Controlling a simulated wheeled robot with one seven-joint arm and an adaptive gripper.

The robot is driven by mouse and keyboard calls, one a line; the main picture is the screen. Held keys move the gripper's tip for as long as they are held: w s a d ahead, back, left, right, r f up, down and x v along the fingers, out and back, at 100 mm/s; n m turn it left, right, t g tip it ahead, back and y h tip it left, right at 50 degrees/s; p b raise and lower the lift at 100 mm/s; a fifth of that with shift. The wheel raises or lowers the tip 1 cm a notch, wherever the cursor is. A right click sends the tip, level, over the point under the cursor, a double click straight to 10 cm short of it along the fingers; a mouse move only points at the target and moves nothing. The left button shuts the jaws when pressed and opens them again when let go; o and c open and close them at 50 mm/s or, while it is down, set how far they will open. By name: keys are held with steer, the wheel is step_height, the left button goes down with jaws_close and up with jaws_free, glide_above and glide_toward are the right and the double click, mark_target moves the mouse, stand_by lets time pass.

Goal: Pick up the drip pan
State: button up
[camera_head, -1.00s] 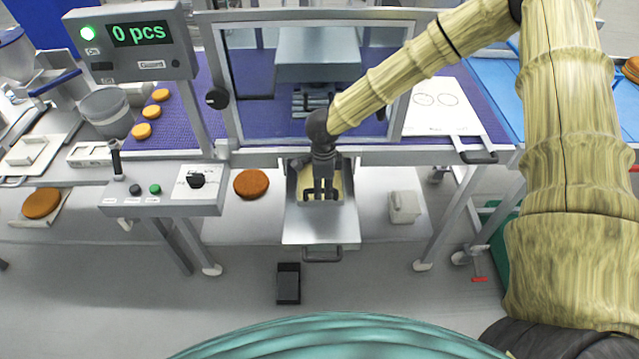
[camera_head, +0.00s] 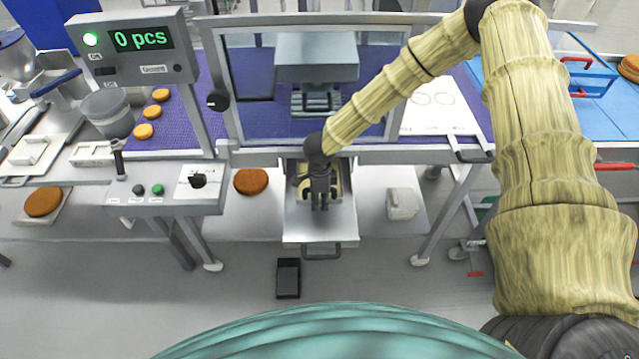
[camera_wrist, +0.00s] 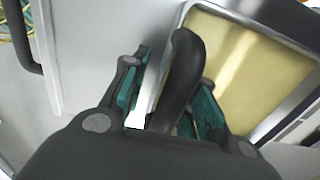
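The drip pan is a shallow metal pan with a pale yellow filling, and its rim (camera_wrist: 308,48) shows at the right of the wrist view. In the head view its yellow inside (camera_head: 335,186) is partly hidden behind my gripper (camera_head: 320,206). A dark, rounded handle (camera_wrist: 182,70) stands between the two teal-padded fingers of my gripper (camera_wrist: 170,95) in the wrist view. The fingers are apart, with a gap on the left side of the handle; contact on the right side is unclear.
The pan sits over a grey metal tray (camera_head: 318,228) with a front handle (camera_head: 321,252), below the guarded machine. A brown round (camera_head: 250,181) lies to the left and a white block (camera_head: 402,203) to the right. A black pedal (camera_head: 288,278) is on the floor.

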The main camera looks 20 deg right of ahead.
jaws_close()
steer(key=shift+r, duration=0.2)
